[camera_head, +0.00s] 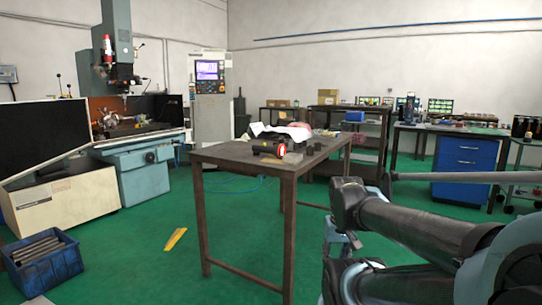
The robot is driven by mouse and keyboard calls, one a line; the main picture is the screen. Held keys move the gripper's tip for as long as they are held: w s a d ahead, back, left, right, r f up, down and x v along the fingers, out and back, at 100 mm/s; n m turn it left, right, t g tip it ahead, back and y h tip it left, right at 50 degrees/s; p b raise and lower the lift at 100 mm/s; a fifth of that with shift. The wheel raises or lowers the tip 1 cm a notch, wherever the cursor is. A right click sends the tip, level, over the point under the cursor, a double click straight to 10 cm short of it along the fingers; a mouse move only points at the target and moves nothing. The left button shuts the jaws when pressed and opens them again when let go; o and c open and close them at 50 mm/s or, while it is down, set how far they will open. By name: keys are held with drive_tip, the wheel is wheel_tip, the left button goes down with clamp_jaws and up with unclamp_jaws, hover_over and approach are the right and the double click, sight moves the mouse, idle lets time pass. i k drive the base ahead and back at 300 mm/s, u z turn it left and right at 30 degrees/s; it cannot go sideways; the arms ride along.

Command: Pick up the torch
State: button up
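On the brown metal table (225,152) in the middle lies a dark object with a round end ringed in red and white (281,150). It looks like the torch, but it is small in the picture and other dark items lie against it, so I cannot be sure. The round end faces me, near the table's front right part. My arm comes in from the lower right, with a dark joint right of the table. My gripper cannot be made out, and nothing of mine touches the table items.
A white cloth or paper (297,132) and a reddish item (300,126) lie behind the dark object. A milling machine (117,50) stands left, with a blue crate (45,262) and a yellow piece (175,239) on the green floor. A blue drawer cabinet (462,165) stands right.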

sight(279, 150)
drive_tip(key=k, duration=1.05)
drive_tip(key=z, duration=0.5)
drive_tip(key=i, duration=1.35)
drive_tip(key=u, duration=0.55)
drive_tip(key=i, duration=0.45)
drive_tip(key=u, duration=0.2)
